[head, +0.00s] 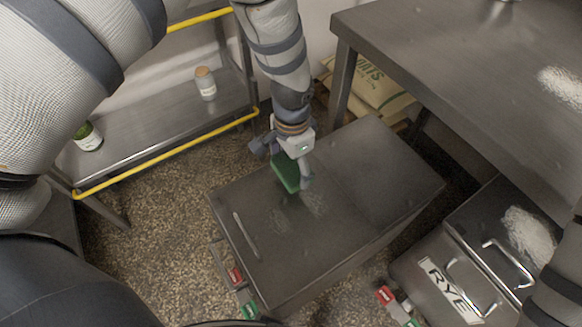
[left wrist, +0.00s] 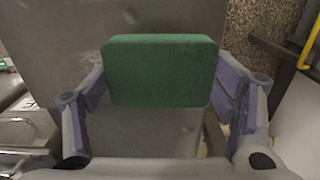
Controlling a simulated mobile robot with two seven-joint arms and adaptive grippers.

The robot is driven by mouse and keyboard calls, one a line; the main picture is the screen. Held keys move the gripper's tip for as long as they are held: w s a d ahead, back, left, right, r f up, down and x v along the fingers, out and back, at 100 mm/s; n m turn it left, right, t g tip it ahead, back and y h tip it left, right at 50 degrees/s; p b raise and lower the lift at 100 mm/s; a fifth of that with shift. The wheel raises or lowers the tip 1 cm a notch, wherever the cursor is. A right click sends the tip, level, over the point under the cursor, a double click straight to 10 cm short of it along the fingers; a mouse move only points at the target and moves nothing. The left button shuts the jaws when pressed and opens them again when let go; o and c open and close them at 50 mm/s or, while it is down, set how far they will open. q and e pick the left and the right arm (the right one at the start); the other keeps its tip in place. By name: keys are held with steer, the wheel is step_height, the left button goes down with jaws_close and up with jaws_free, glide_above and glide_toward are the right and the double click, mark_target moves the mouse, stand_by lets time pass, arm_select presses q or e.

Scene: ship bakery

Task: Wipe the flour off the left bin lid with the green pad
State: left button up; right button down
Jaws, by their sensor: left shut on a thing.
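The left bin lid (head: 350,170) is a wide dark metal surface in the middle of the head view. A faint pale patch of flour (head: 313,204) and a fainter smear (head: 281,220) lie near its middle. My left gripper (head: 297,168) is shut on the green pad (head: 285,174), over the lid beside the flour. In the left wrist view, the green pad (left wrist: 160,72) sits between the two fingers with the grey lid (left wrist: 145,130) behind it. I cannot tell whether the pad touches the lid. My right gripper is out of view.
A steel table (head: 450,50) with a flour patch (head: 562,86) stands at the upper right. A yellow-railed shelf (head: 150,130) holds two jars at the left.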

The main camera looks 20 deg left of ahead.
mark_target(292, 167)
arm_select(q)
steer(key=shift+w+r, duration=0.1)
steer(key=shift+r, duration=0.85)
steer(key=shift+w+r, duration=0.1)
steer(key=shift+r, duration=0.15)
steer(key=shift+s+r, duration=0.2)
steer(key=shift+r, duration=0.5)
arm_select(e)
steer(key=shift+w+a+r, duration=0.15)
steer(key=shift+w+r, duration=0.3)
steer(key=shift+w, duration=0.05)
arm_select(q)
steer(key=shift+s, duration=0.1)
